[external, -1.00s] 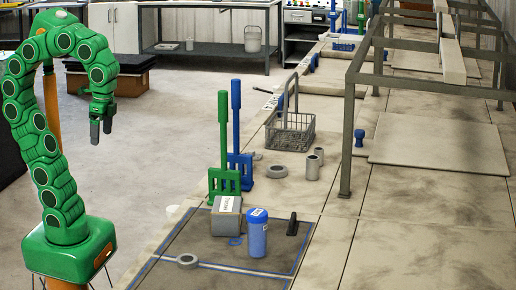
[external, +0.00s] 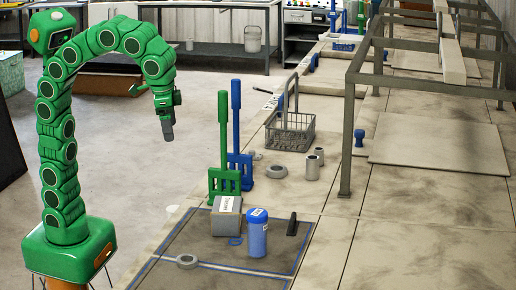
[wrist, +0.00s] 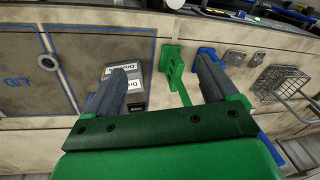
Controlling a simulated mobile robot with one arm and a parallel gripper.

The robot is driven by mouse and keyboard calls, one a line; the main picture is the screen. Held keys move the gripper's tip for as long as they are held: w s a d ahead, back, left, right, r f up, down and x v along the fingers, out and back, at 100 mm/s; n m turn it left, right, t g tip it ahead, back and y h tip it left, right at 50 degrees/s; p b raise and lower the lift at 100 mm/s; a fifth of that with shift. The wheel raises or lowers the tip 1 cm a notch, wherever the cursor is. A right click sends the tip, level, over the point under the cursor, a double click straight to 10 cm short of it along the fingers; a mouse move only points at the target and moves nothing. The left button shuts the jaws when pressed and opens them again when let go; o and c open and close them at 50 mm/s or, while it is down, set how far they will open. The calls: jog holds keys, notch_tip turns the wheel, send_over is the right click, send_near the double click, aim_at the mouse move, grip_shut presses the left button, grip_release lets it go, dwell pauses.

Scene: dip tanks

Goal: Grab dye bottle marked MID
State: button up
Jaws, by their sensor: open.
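A blue bottle (external: 257,236) with a white label on its lid stands upright on the dark mat in the external view; I cannot read the label. I do not make it out in the wrist view. My gripper (external: 168,131) hangs pointing down in the air, left of the worktop and well apart from the bottle. In the wrist view my gripper (wrist: 160,82) is open, with nothing between its two grey fingers.
A grey labelled box (external: 226,218) stands just left of the bottle, and a black block (external: 292,224) to its right. Green (external: 223,150) and blue (external: 237,130) upright-handled tools stand behind. A grey ring (external: 187,261) lies on the mat (external: 225,278). A wire basket (external: 290,135) is farther back.

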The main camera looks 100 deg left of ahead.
jog(key=w+d+f+n+t, duration=0.1)
jog(key=w+d, duration=0.2)
jog(key=w, duration=0.4)
jog(key=w+d+t, duration=0.1)
jog(key=w+d, duration=0.3)
jog(key=w, duration=0.4)
jog(key=t, duration=0.1)
send_near(257, 225)
jog(key=a+r, duration=0.1)
jog(key=a, duration=0.2)
jog(key=shift+n, duration=0.4)
jog(key=shift+s+d+f, duration=0.1)
jog(key=shift+f, duration=1.15)
jog(key=shift+s+d+f, duration=0.1)
jog(key=shift+f, duration=1.15)
jog(key=shift+x, duration=3.95)
jog(key=shift+w+a+r, duration=0.1)
jog(key=shift+a, duration=0.1)
jog(key=c, duration=1.2)
jog(key=shift+r, duration=0.1)
